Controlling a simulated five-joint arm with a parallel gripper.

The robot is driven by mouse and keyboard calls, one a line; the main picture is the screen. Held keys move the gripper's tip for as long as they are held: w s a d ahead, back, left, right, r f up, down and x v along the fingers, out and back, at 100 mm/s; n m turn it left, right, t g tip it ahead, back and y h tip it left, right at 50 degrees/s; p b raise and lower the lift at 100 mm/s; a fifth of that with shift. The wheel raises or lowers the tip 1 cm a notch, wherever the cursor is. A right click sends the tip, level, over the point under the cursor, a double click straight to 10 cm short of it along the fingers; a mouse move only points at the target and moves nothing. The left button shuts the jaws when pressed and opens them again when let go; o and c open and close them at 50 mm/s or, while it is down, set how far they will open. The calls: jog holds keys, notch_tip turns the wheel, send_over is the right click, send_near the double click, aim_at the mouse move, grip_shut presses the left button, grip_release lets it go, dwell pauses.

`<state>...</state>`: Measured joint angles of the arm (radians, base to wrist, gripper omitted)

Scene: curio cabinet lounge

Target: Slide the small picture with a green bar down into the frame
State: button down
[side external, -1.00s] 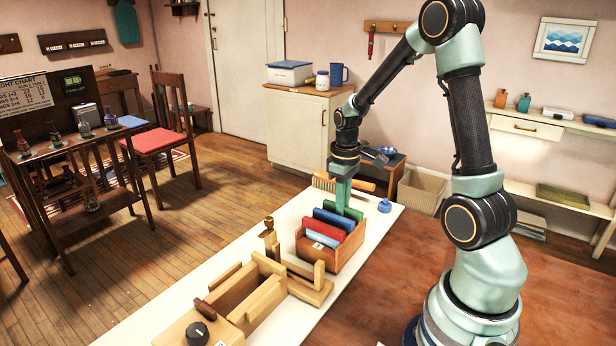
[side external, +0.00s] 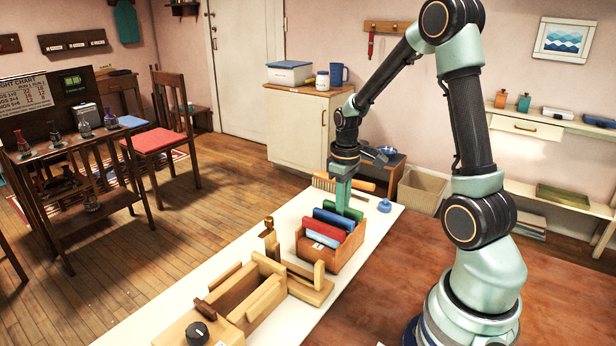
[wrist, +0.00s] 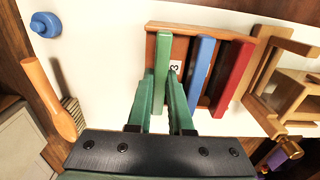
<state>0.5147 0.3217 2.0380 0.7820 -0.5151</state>
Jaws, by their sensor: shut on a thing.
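The small picture with a green bar (wrist: 163,62) stands at the end of a wooden box; its green top edge also shows in the side view (side external: 355,213). My gripper (side external: 341,206) reaches down into that end of the box. In the wrist view its two fingers (wrist: 161,112) are shut on the green-barred picture; the fingers hide part of it. The picture's lower part is hidden by the box. A pale wooden stand (side external: 311,290) with upright pieces, apparently the frame, is next to the box, at the right edge of the wrist view (wrist: 262,85).
The wooden box (side external: 345,252) also holds a blue piece (side external: 333,218) and a red one (side external: 324,229). A brush (side external: 330,185) and a blue knobbed object (side external: 384,206) lie beyond it. A long wooden trough (side external: 240,294) stands at the near end of the white surface.

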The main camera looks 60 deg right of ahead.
jog(key=shift+r, duration=4.3)
jog(key=a+r, duration=0.2)
jog(key=a, duration=0.7)
jog(key=a+r, duration=0.3)
jog(key=a, duration=0.6)
jog(key=shift+a, duration=0.35)
jog(key=shift+f, duration=0.1)
jog(key=shift+f, duration=2.4)
jog(key=shift+f, duration=0.1)
jog(key=shift+f, duration=0.35)
